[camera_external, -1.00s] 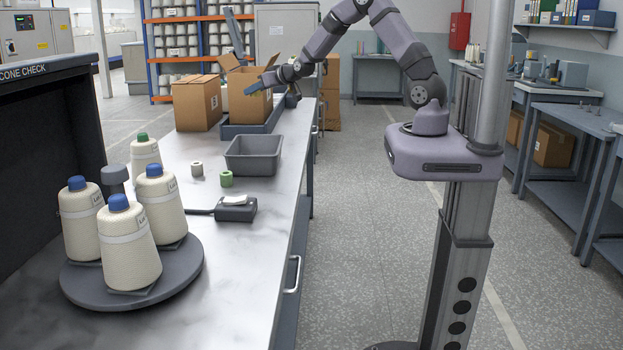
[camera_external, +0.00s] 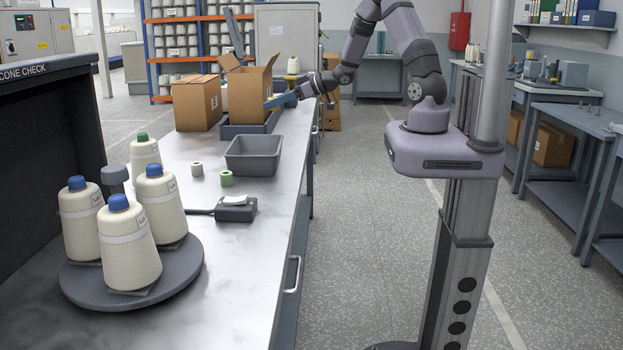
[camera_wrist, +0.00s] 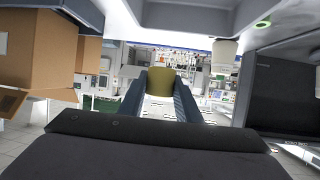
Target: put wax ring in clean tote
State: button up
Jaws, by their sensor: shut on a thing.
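My gripper (camera_external: 272,102) is beside the right edge of the open cardboard box (camera_external: 248,97), its blue fingers pointing left. In the wrist view my gripper (camera_wrist: 160,92) is shut on an olive-yellow, rounded piece (camera_wrist: 160,80), which looks like the wax ring. The piece is too small to make out in the external view. An empty grey tote (camera_external: 253,155) stands on the bench, nearer the camera than the gripper; no label on it can be read.
A second cardboard box (camera_external: 197,103) stands left of the first. A dark tray (camera_external: 231,131) lies under the first box. A small scale-like device (camera_external: 236,209) and a turntable (camera_external: 75,285) with several yarn cones are at the front. The bench's right strip is clear.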

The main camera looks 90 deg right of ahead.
jog(key=shift+w+a+r, duration=0.15)
jog(key=shift+a+r, duration=0.05)
jog(key=shift+a, duration=0.2)
jog(key=shift+f, duration=0.1)
jog(key=shift+d+f, duration=0.1)
jog(key=shift+f, duration=2.75)
notch_tip(320, 180, down, 4)
jog(key=shift+f+p, duration=0.1)
jog(key=shift+p, duration=0.45)
jog(key=shift+f+b, duration=0.4)
